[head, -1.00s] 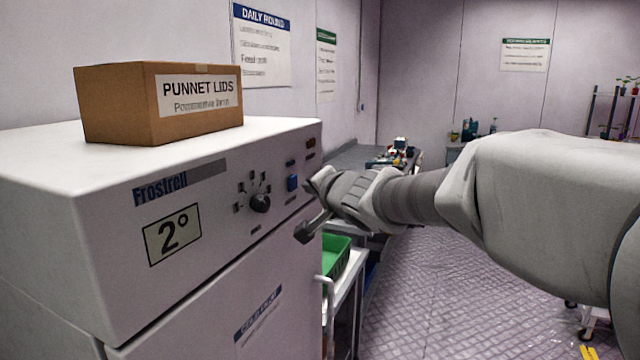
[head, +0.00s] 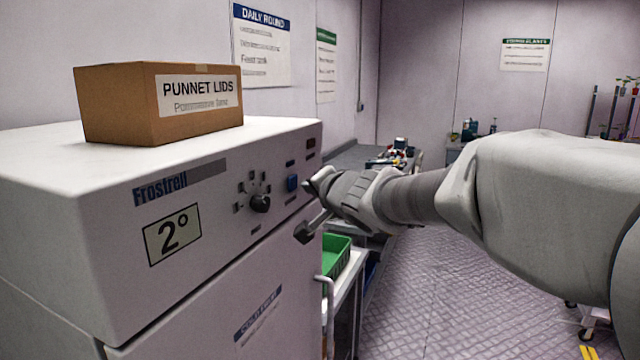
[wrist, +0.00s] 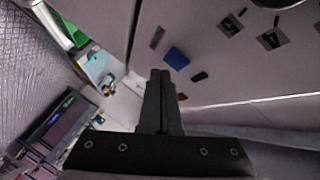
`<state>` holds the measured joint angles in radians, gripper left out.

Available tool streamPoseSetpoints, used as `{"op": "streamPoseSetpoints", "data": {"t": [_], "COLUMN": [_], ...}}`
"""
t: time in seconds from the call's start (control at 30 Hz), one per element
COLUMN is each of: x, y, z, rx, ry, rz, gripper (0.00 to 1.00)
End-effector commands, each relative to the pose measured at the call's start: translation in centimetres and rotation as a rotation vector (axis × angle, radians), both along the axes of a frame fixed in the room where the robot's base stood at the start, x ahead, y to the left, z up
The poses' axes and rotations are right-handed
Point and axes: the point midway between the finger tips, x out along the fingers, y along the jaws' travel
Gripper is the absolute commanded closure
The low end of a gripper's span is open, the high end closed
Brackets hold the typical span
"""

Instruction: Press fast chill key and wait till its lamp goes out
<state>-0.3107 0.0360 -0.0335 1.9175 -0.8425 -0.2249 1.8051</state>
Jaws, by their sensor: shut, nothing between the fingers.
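The white Frostrell chiller (head: 90,210) stands at the left in the head view, its display reading 2°. Its blue key (head: 292,183) is on the front panel right of the black dial; the key also shows in the wrist view (wrist: 175,57). Above the key is a small lamp (head: 311,143), now dark brownish red; it looks dark in the wrist view (wrist: 157,38) too. My gripper (head: 308,187) is shut and empty, its tips just right of the blue key. In the wrist view the fingertips (wrist: 160,73) lie just beside the key and seem apart from it.
A cardboard box marked PUNNET LIDS (head: 120,105) sits on the chiller. A green crate (head: 336,257) stands on a white cart beside it. A bench with small items (head: 395,155) is behind. The floor at right is open.

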Motion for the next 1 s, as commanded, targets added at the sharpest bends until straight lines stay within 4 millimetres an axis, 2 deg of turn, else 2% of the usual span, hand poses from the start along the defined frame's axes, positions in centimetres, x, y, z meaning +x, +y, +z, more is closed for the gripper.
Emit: {"op": "streamPoseSetpoints", "data": {"t": [1.0], "x": [0.32], "y": [0.91], "z": [-0.01], "rx": [0.0], "ry": [0.0], "rz": [0.0], "gripper": [1.0]}}
